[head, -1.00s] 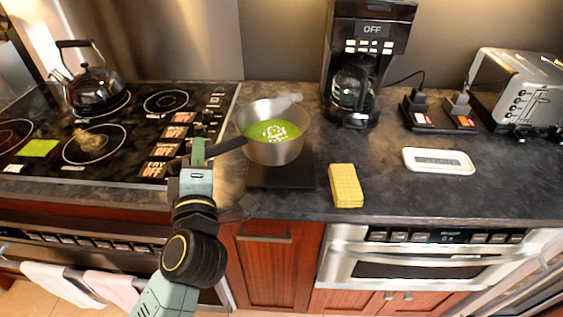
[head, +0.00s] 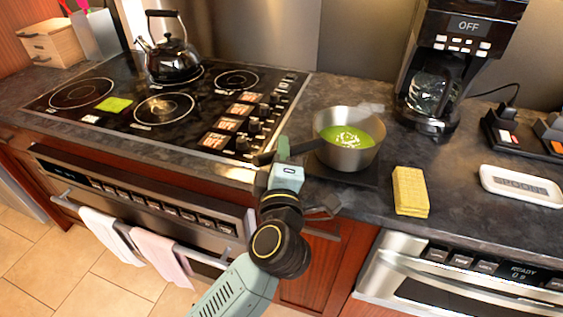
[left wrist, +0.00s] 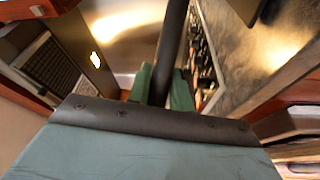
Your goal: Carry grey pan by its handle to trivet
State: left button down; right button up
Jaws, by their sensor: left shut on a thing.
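The grey pan (head: 350,159), with green soup inside, is upright at the counter's front, right of the stove. It is over the dark square trivet (head: 362,179), whose front edge shows below it. I cannot tell whether the pan's base touches the trivet. The pan's dark handle (head: 306,147) points left towards the stove. My left gripper (head: 284,152) is shut on the handle. In the left wrist view the dark handle (left wrist: 172,45) runs up between the green fingers (left wrist: 160,88). My right gripper is not in view.
A coffee maker (head: 455,60) stands behind the pan. The stove (head: 165,105) with a black kettle (head: 173,60) is to the left.

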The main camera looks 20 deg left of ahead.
pick_arm(q)
jog(key=shift+f, duration=0.35)
jog(key=c, duration=1.3)
grip_release()
jog(key=shift+f, duration=0.1)
jog(key=v, duration=1.2)
jog(key=shift+f, duration=0.1)
